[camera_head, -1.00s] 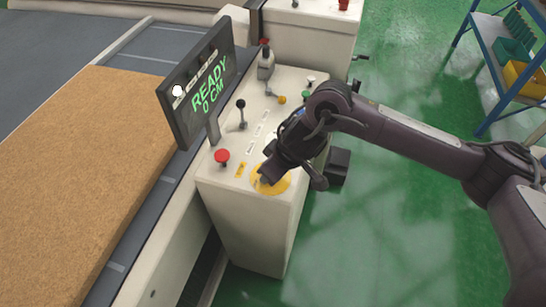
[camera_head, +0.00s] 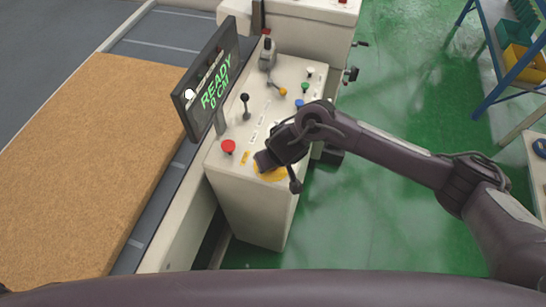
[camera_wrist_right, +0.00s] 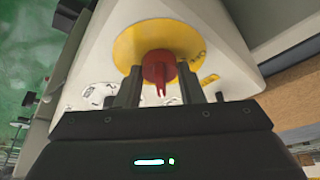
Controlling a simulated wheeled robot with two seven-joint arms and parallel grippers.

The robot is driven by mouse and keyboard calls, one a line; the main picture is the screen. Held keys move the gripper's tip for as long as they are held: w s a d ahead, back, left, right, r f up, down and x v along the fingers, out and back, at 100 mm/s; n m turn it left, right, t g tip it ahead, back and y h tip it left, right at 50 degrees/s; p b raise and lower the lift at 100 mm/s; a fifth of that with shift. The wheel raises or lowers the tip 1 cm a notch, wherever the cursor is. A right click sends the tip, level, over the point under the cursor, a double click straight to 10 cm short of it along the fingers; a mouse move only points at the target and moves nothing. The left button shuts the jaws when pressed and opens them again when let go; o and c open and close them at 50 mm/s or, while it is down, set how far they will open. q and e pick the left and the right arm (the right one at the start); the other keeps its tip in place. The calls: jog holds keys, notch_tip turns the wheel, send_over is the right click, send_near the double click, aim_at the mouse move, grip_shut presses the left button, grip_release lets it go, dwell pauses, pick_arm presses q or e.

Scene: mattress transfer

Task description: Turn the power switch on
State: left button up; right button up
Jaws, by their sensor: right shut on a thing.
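The power switch (camera_wrist_right: 158,68) is a red rotary knob at the centre of a round yellow plate (camera_wrist_right: 185,38) in the right wrist view. The yellow plate also shows at the front corner of the white control console (camera_head: 245,205) in the head view, where my gripper hides the knob. My right gripper (camera_head: 270,163) reaches down onto the plate from the right. In the wrist view its two fingers (camera_wrist_right: 160,84) stand on either side of the red knob, shut on it. My left gripper is out of view.
The console carries a red mushroom button (camera_head: 228,147), a black-knobbed lever (camera_head: 244,98) and small coloured buttons. A display (camera_head: 209,80) reads READY 0 CM. A tan mattress (camera_head: 75,165) lies on the conveyor at left. A blue shelf (camera_head: 490,88) stands right, beyond green floor.

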aim_at(278, 175)
jog(key=shift+w+r, duration=0.1)
jog(key=shift+w, duration=0.05)
jog(key=o, duration=0.9)
jog(key=shift+o, duration=0.2)
jog(key=p+v, duration=0.1)
jog(key=v, duration=0.6)
jog(key=shift+s+r, duration=0.2)
jog(key=shift+r, duration=0.1)
